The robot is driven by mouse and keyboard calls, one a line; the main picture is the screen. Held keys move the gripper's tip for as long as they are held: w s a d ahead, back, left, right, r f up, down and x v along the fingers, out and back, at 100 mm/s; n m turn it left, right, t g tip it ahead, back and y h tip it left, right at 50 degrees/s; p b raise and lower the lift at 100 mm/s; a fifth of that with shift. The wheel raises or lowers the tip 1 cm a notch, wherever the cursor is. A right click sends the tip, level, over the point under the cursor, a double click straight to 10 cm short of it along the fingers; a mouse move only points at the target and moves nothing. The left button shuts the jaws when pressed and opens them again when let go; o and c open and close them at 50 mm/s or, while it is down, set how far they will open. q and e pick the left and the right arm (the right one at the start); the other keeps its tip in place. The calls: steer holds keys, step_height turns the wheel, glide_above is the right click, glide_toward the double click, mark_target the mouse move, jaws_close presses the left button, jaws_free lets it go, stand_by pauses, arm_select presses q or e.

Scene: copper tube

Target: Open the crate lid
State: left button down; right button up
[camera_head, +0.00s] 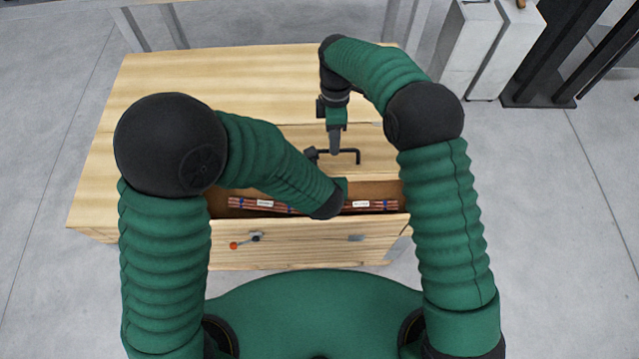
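A wooden crate (310,238) stands in front of me with its near part open. Copper tubes (250,204) with white labels and blue bands lie inside. The lid (372,137) is a pale wooden panel behind the opening, with a black bar handle (357,152) on it. My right gripper (335,150) points down at the left part of the handle. Whether its fingers are open or shut, or touch the handle, I cannot tell.
A wooden tabletop (200,80) spreads behind and left of the opening. An orange-tipped latch (240,242) and a metal fitting (356,238) are on the crate's front. White blocks (470,50) and black posts (560,50) stand at the back right. Grey floor is clear on both sides.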

arm_select(q)
steer(key=shift+w+r, duration=0.1)
steer(key=shift+w, duration=0.25)
